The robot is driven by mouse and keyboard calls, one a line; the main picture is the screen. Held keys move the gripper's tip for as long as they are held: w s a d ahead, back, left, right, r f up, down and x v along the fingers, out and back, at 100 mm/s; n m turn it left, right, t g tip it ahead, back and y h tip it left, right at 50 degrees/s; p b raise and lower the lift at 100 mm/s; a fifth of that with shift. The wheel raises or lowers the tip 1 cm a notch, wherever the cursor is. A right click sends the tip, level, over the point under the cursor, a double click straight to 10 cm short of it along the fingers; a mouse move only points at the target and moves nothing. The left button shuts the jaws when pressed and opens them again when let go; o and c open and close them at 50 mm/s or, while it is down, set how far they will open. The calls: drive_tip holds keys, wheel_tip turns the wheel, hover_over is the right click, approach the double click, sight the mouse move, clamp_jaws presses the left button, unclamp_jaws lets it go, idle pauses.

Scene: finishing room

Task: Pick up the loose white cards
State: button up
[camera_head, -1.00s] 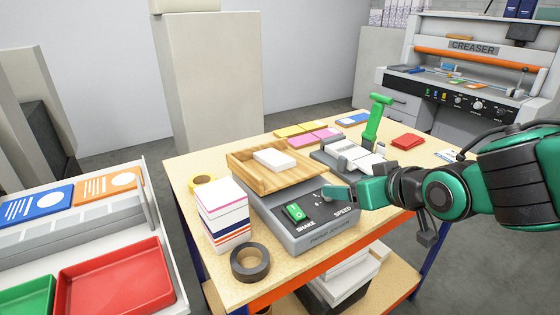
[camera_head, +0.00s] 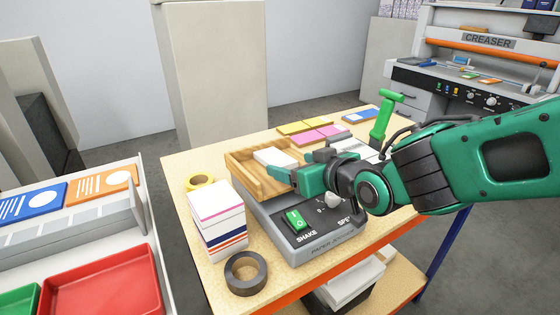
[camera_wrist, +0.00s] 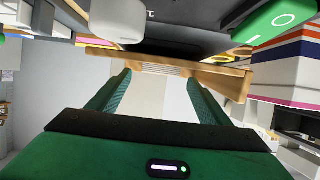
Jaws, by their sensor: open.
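The white cards (camera_head: 276,157) lie as a small stack in the wooden tray (camera_head: 243,165) on top of the grey paper jogger (camera_head: 318,245). My gripper (camera_head: 272,174) is at the front side of the tray, its fingers pointing toward the cards and partly covering them. In the wrist view the two green fingers (camera_wrist: 158,80) are spread apart with nothing held between them. The edge of the white cards (camera_wrist: 160,70) shows in the gap beyond the fingertips, beside the wooden tray wall (camera_wrist: 215,80). I cannot tell whether the fingers touch the tray.
A tall banded stack of paper (camera_head: 217,225), a dark tape roll (camera_head: 246,272) and a yellow tape roll (camera_head: 200,181) stand left of the jogger. Pink and yellow cards (camera_head: 312,133) lie behind the tray. A green-handled tool (camera_head: 382,115) stands behind my arm.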

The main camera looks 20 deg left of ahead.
sight(281, 161)
drive_tip(key=shift+x, duration=2.75)
drive_tip(key=shift+c, duration=0.4)
